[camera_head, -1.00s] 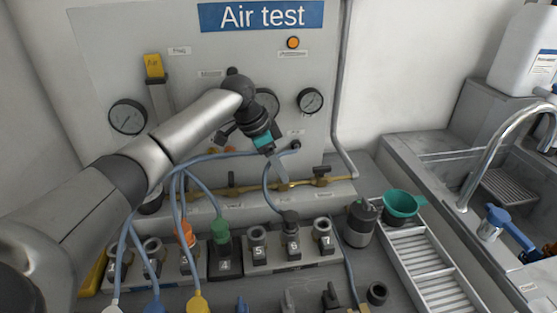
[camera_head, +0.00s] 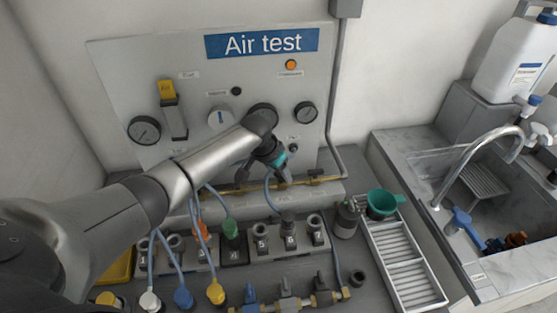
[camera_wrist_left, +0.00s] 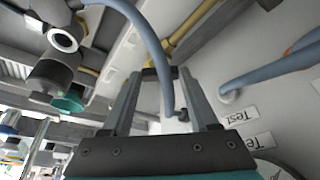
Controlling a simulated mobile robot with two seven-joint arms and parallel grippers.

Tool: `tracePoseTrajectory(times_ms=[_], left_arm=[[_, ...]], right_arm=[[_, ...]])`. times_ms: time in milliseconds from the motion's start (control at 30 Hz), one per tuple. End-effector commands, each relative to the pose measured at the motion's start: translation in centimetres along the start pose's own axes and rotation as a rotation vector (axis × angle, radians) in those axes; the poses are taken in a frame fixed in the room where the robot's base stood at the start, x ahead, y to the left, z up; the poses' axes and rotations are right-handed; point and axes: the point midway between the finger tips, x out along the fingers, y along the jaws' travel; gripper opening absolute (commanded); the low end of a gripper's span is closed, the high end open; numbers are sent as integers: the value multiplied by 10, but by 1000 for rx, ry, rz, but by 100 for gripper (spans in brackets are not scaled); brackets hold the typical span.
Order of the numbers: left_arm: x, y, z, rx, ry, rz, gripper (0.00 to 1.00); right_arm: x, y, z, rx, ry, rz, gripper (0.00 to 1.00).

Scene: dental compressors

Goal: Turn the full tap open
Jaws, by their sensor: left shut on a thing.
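A brass pipe (camera_head: 297,182) with small dark tap handles runs along the foot of the "Air test" panel. My left gripper (camera_head: 277,178) reaches down to the middle of this pipe, where I take the full tap to be. In the left wrist view my left gripper (camera_wrist_left: 156,76) has its fingers on either side of a dark piece, apparently the full tap's handle (camera_wrist_left: 152,73), in front of the brass pipe (camera_wrist_left: 186,38). The fingers hide most of the handle, so its angle cannot be told. A blue hose (camera_wrist_left: 152,38) passes close by the fingers. My right gripper is not in view.
Another tap handle (camera_head: 315,173) is to the right on the pipe. Below stand numbered sockets (camera_head: 290,240) with blue hoses. A green funnel (camera_head: 383,203), a white rack (camera_head: 405,265) and a sink (camera_head: 470,190) are at the right. Gauges (camera_head: 305,112) hang on the panel.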

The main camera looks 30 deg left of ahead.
Motion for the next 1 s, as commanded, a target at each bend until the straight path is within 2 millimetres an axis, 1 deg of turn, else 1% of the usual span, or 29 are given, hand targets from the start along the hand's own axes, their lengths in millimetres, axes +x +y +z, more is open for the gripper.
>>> tracePoseTrajectory(times_ms=[33, 200, 400, 633, 800, 1000], left_arm=[[-5, 3, -2, -36, -3, -10, 4], [-5, 5, -2, -171, -3, -67, 4], [-3, 7, -2, -347, -3, -139, 4], [-1, 8, -3, -533, -2, -217, 4], [1, 8, -3, -644, -2, -264, 4], [1, 8, -4, -733, 0, -302, 4]], right_arm=[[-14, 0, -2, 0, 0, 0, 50], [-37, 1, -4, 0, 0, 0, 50], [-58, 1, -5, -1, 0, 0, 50], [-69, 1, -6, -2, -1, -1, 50], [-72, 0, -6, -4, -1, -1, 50], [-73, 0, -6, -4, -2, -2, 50]])
